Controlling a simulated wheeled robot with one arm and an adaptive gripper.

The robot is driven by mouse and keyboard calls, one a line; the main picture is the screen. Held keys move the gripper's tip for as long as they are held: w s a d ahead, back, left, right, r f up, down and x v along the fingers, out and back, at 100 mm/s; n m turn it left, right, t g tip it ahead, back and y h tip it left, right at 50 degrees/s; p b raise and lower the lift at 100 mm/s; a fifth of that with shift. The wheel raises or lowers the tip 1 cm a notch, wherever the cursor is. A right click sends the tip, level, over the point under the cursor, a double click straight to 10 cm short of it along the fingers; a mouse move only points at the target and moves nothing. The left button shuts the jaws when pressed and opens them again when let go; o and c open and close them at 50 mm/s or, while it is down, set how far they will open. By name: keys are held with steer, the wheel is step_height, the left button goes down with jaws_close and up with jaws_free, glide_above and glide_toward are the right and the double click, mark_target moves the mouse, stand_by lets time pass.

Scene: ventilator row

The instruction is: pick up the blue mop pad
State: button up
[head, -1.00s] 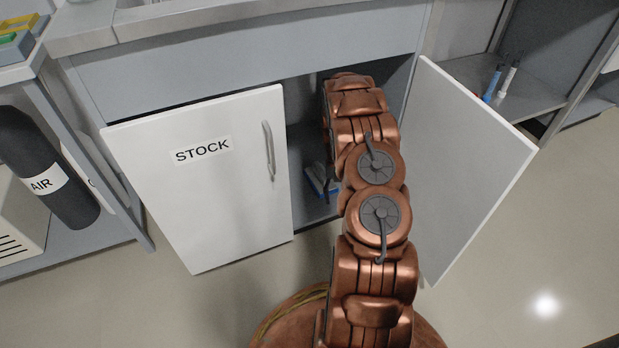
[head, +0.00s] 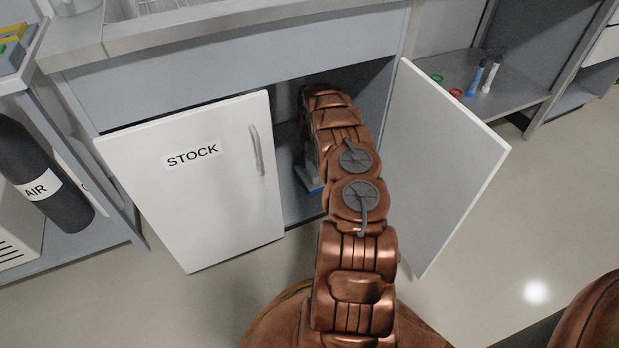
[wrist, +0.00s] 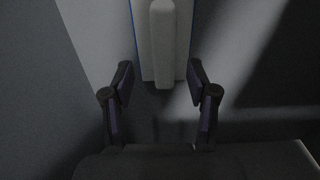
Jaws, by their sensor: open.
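The blue mop pad (head: 313,189) lies low inside the open STOCK cabinet, mostly hidden behind my arm in the head view. In the wrist view the mop pad (wrist: 134,22) shows blue edges around a grey top with a pale raised bar along its middle. Its far end runs out of the top of the picture. My gripper (wrist: 160,84) is open and empty. Its two fingers stand to either side of the pad's near end, and I cannot tell how high they are above it. The gripper is hidden in the head view.
The STOCK door (head: 192,190) stands open on the left and a second white door (head: 450,165) on the right, with my arm between them. The cabinet's worktop (head: 225,38) is above. A side shelf (head: 515,92) holds markers. A black AIR cylinder (head: 45,185) stands at left.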

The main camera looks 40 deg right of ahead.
mark_target(310, 168)
steer(key=f, duration=0.1)
steer(key=f+b, duration=0.1)
steer(key=f, duration=0.1)
steer(key=f+b, duration=0.1)
steer(key=f, duration=0.1)
steer(key=shift+a, duration=0.25)
jaws_close()
